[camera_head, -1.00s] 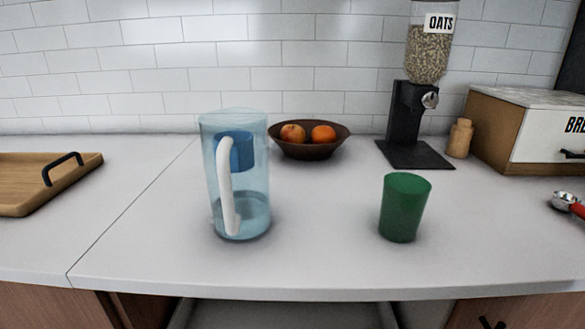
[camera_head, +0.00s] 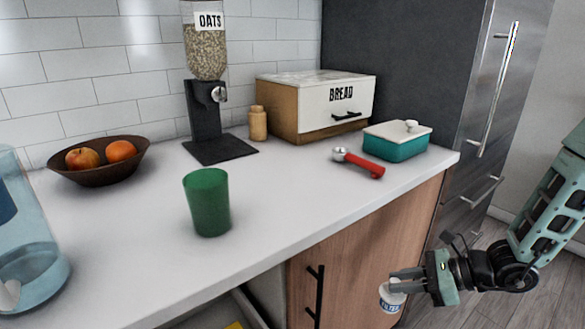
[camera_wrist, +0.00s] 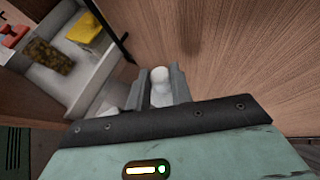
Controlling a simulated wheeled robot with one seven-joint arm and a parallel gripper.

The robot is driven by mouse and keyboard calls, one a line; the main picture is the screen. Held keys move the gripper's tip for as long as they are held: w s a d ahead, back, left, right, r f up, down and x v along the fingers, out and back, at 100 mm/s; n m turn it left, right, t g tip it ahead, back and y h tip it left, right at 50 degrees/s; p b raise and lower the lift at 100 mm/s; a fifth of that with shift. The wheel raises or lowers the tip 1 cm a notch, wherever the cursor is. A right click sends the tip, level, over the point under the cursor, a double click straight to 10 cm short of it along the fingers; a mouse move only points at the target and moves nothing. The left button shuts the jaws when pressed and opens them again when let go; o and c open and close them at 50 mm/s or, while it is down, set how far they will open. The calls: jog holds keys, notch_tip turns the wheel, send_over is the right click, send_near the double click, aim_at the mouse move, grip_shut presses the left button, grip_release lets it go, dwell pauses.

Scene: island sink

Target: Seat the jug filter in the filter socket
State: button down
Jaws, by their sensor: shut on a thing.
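My gripper (camera_head: 399,282) is shut on the jug filter (camera_head: 391,298), a small white cylinder with a blue label. It holds the filter in front of the wooden cabinet, below counter height. In the wrist view the white top of the filter (camera_wrist: 160,77) shows between the two fingers (camera_wrist: 158,88). The clear blue water jug (camera_head: 32,262) stands on the counter at the far left and is cut off by the picture's edge. A darker blue part, which may be the filter socket, shows only in part inside it (camera_head: 6,200).
A green cup (camera_head: 208,203) stands on the counter between jug and gripper. Behind are a fruit bowl (camera_head: 97,176), an oats dispenser (camera_head: 205,110), a bread box (camera_head: 312,108), a teal butter dish (camera_head: 396,144) and a red-handled scoop (camera_head: 362,164). An open drawer (camera_wrist: 62,85) shows in the wrist view.

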jog(key=w+d+m+t+h, duration=0.2)
jog(key=d+m+t, duration=0.1)
jog(key=d, duration=0.6)
notch_tip(320, 180, up, 7)
jog(key=p, duration=1.3)
jog(key=shift+r, duration=0.2)
